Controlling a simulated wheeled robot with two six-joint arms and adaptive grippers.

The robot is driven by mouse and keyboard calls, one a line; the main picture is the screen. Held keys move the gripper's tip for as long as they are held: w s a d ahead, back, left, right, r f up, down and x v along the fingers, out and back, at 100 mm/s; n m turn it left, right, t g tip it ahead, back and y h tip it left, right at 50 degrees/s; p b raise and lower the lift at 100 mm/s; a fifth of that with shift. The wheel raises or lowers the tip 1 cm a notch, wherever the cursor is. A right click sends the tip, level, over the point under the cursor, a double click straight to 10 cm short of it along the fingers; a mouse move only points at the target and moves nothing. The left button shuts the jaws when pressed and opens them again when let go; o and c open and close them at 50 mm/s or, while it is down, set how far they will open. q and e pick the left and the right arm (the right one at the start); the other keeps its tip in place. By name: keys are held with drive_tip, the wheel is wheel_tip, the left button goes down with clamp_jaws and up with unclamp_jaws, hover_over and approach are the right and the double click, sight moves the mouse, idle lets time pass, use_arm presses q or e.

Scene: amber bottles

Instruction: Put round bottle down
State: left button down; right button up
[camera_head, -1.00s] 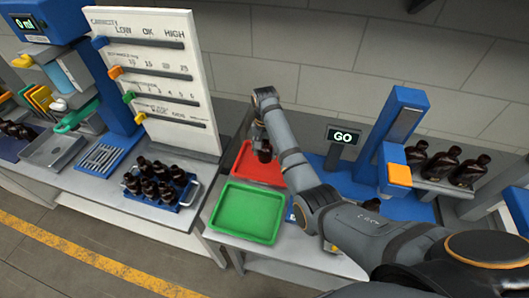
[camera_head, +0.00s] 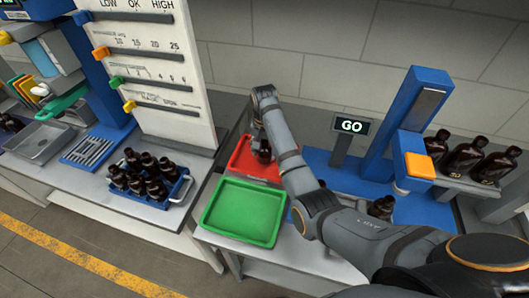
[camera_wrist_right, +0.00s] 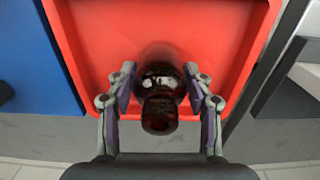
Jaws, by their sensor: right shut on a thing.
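The round bottle (camera_wrist_right: 160,85) is dark amber and sits between the fingers of my right gripper (camera_wrist_right: 160,100) in the right wrist view. The gripper is shut on it. Behind the bottle is the red tray (camera_wrist_right: 95,25). In the head view the bottle (camera_head: 264,153) is at the red tray (camera_head: 240,163), below the end of my right arm. I cannot tell whether its base touches the tray floor. My left gripper is not in view.
A green tray (camera_head: 245,211) lies in front of the red one and is empty.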

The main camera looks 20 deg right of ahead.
drive_tip(key=o, duration=1.3)
drive_tip(key=shift+f, duration=0.25)
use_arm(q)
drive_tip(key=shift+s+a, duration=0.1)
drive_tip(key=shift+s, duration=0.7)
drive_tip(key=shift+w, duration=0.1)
use_arm(e)
drive_tip(key=shift+r, duration=0.1)
wheel_tip(320, 180, up, 2)
drive_tip(key=shift+w+r+b, duration=0.1)
drive_tip(key=shift+r+b, duration=0.15)
drive_tip(key=shift+b, duration=0.05)
wheel_tip(320, 180, up, 3)
drive_tip(key=shift+r+p, duration=0.1)
drive_tip(key=shift+p, duration=0.8)
use_arm(q)
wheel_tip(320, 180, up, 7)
drive_tip(key=p, duration=0.6)
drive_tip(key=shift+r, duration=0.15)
use_arm(e)
wheel_tip(320, 180, up, 7)
drive_tip(key=shift+f, duration=0.2)
